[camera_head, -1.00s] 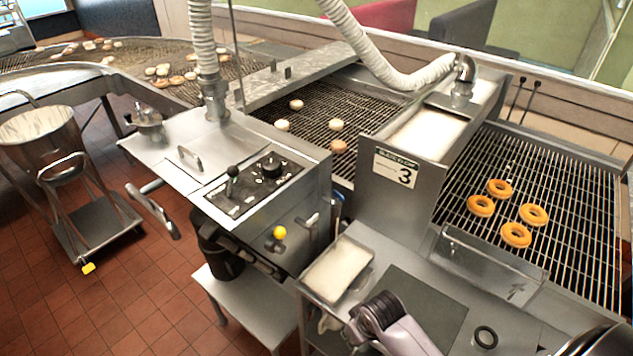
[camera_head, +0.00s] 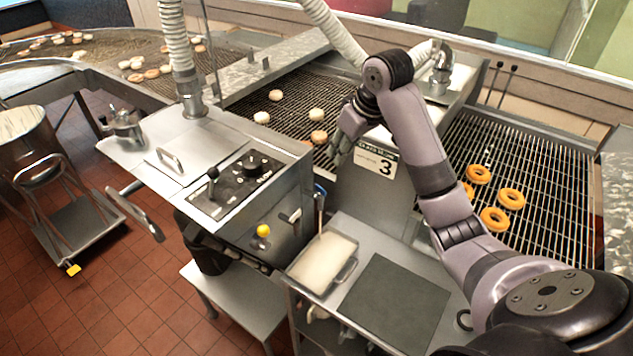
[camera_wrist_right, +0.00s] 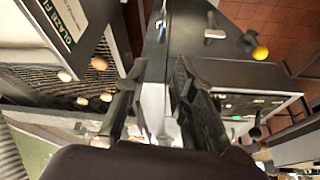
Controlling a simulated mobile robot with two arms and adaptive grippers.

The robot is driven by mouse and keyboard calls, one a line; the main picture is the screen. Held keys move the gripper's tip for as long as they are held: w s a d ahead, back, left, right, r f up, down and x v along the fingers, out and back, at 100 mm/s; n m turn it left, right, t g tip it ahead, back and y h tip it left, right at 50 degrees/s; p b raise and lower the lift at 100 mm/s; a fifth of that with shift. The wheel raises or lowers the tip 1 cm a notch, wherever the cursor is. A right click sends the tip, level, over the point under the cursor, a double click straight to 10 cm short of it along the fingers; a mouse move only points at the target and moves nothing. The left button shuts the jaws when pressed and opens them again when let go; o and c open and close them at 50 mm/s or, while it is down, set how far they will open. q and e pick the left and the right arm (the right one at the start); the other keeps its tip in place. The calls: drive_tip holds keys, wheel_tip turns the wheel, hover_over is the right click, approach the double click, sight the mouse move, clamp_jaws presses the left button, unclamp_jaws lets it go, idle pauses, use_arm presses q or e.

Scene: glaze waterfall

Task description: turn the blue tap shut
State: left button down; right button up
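A small blue part (camera_head: 320,189), perhaps the tap's handle, shows at the right side of the steel control cabinet (camera_head: 300,195), beside the numbered housing. It is too small to tell its turn position. My left gripper is not in view.
A yellow knob (camera_head: 263,230) sticks out of the cabinet front; it also shows in the wrist view (camera_wrist_right: 260,53). A pale-filled tray (camera_head: 322,262) and a dark grey panel (camera_head: 392,303) lie below my arm. Doughnuts (camera_head: 495,219) lie on the right grid.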

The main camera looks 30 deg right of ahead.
sight(321, 188)
drive_tip(key=p+x, duration=0.3)
drive_tip(key=x, duration=1.4)
drive_tip(key=shift+f, duration=0.1)
drive_tip(key=shift+c, duration=0.3)
clamp_jaws()
